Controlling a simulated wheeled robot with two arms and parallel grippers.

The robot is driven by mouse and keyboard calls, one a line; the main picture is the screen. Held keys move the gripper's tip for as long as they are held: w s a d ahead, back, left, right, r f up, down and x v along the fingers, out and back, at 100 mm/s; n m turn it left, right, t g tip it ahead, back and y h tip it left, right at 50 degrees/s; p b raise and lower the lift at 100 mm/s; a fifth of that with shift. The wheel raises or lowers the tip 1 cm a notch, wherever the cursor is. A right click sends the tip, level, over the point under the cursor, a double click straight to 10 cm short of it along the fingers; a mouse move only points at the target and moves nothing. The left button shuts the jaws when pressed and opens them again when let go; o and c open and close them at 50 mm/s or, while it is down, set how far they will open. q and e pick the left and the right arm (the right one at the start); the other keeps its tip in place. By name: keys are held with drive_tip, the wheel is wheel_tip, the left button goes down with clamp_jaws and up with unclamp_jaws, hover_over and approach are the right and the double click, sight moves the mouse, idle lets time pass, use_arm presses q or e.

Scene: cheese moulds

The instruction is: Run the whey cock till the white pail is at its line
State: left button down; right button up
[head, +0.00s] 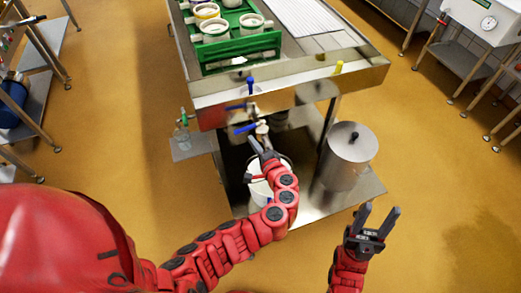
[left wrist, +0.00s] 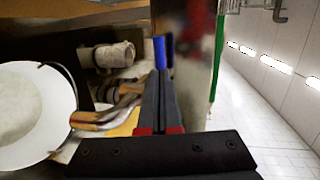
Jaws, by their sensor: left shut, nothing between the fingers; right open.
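The white pail (head: 258,192) stands on the low shelf under the steel table, partly hidden by my left arm. In the left wrist view the pail (left wrist: 66,95) shows at the left with a pale grey round area inside; I cannot make out its line. The whey cock (head: 262,129) with a blue lever (head: 245,128) is above the pail. In the left wrist view its metal spout (left wrist: 115,107) points toward the pail; I see no clear stream. My left gripper (head: 257,145) is shut and empty, its tips close to the blue lever (left wrist: 160,52); contact is unclear. My right gripper (head: 376,218) is open and empty.
A steel can with a lid (head: 350,150) stands right of the pail. Another blue handle (head: 250,85) and a yellow one (head: 338,67) are on the table's front edge. A green crate (head: 238,46) holds several moulds.

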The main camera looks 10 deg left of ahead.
sight(243, 130)
use_arm(q)
drive_tip(key=shift+p+x, duration=0.35)
drive_tip(key=shift+x, duration=1.65)
drive_tip(key=shift+w+a+f+m+t+h+b, duration=0.15)
drive_tip(key=shift+w+a+m+t+h+b, duration=0.2)
drive_tip(key=shift+a+m+t+h+b, duration=0.25)
drive_tip(key=shift+a, duration=0.15)
drive_tip(key=shift+r+m+h, duration=0.3)
